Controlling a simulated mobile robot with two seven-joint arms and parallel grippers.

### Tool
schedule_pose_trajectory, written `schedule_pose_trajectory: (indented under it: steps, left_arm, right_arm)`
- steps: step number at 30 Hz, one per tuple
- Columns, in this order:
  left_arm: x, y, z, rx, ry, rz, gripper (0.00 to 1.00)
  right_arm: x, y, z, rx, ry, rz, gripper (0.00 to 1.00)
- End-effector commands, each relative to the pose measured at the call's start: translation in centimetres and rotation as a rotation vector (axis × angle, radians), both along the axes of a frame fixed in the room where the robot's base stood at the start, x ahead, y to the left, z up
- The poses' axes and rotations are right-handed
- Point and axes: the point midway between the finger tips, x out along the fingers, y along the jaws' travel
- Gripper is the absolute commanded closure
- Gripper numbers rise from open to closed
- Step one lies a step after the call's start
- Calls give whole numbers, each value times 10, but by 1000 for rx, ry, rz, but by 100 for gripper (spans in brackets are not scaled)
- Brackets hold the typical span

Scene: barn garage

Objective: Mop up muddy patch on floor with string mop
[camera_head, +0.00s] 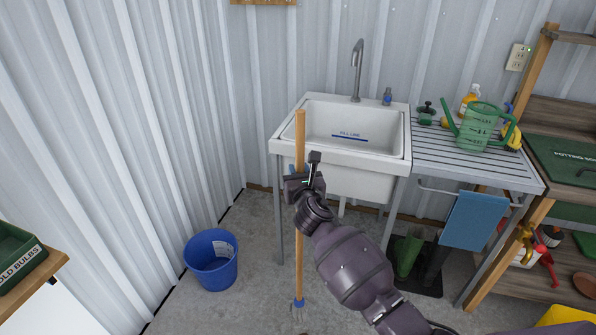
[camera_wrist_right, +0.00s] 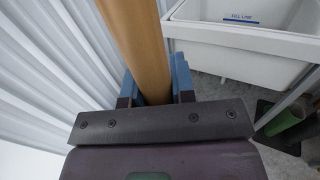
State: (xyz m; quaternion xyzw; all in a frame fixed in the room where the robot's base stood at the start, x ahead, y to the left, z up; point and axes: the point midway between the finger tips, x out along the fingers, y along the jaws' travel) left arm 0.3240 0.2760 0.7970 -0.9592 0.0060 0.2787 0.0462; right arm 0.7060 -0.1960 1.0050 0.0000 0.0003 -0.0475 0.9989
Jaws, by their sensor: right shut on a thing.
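The string mop (camera_head: 299,245) stands close to upright in front of the sink, with a long wooden handle and a blue collar near the floor. Only a little of its head shows at the bottom, by the collar. My right gripper (camera_head: 304,182) is shut on the upper part of the handle. In the right wrist view the handle (camera_wrist_right: 140,45) runs between the two blue-padded fingers (camera_wrist_right: 156,85). No muddy patch can be made out on the visible floor. My left gripper is not in view.
A white utility sink (camera_head: 340,150) stands behind the mop, with a slatted drainboard (camera_head: 440,160) to its right. A blue bucket (camera_head: 211,260) sits on the concrete floor to the left. Corrugated walls close off the left and back.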

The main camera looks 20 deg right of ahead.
Motion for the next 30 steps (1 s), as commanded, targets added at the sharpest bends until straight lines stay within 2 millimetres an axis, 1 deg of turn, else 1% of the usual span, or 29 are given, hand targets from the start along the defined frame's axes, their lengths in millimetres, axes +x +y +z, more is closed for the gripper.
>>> schedule_pose_trajectory:
  steps: [1, 3, 11, 16, 20, 25, 30]
  left_arm:
    - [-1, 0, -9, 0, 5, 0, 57]
    - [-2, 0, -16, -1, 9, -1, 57]
    - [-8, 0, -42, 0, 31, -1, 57]
    - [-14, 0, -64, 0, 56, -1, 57]
    - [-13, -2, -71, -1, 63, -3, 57]
    - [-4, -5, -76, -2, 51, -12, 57]
    - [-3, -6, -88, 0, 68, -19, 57]
  right_arm:
    - [0, 0, -9, 1, 0, 1, 100]
    - [0, 0, -16, 1, 1, 1, 100]
    - [0, 1, -38, 2, 1, 2, 100]
    - [0, 1, -57, 1, 2, 2, 100]
    - [0, 1, -72, 2, 4, 2, 100]
    - [0, 1, -90, 2, 4, 2, 100]
    - [0, 1, -109, 2, 6, 2, 100]
